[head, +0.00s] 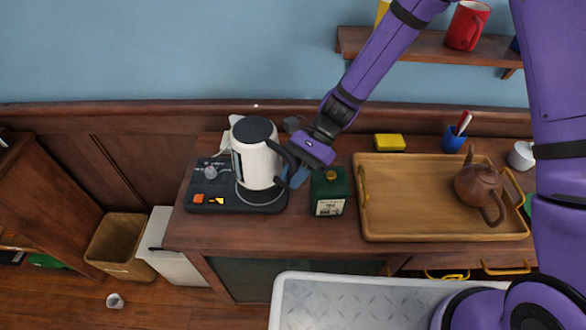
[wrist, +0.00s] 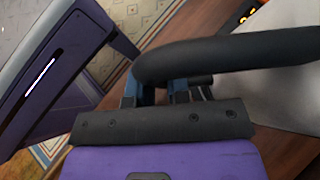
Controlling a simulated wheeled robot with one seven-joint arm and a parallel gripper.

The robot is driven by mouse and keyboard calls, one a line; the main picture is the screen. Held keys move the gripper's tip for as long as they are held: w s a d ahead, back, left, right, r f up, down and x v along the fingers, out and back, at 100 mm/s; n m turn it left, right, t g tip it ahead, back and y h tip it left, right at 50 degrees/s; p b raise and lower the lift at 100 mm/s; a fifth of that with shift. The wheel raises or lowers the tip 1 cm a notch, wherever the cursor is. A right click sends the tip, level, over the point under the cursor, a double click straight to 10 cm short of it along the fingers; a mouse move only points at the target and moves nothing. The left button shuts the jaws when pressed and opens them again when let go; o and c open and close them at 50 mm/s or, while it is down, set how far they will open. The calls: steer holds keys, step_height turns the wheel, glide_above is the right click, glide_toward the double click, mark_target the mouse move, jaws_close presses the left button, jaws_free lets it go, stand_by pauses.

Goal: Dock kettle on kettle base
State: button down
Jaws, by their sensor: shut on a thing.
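The kettle (head: 253,160) is white with a black lid and a dark handle (head: 283,157) on its right side. It stands upright at the right part of the dark kettle base (head: 211,209). Whether it sits fully on the base or just above it, I cannot tell. My gripper (head: 297,172) comes from the right and is shut on the kettle handle. In the wrist view, the black handle (wrist: 215,60) runs between my gripper fingers (wrist: 168,92), with part of the kettle's pale body (wrist: 275,85) at the right. The kettle's underside is hidden.
A green tea tin (head: 330,192) stands just right of the kettle. A wooden tray (head: 410,205) holds a brown teapot (head: 479,187). A yellow sponge (head: 390,142) and blue cup (head: 454,139) lie behind. The base has a dial and an orange light on its left part.

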steer(key=shift+a+f, duration=0.1)
steer(key=shift+f, duration=2.1)
steer(key=c, duration=1.4)
jaws_free()
steer(key=shift+v, duration=5.4)
steer(key=shift+w+r, duration=0.15)
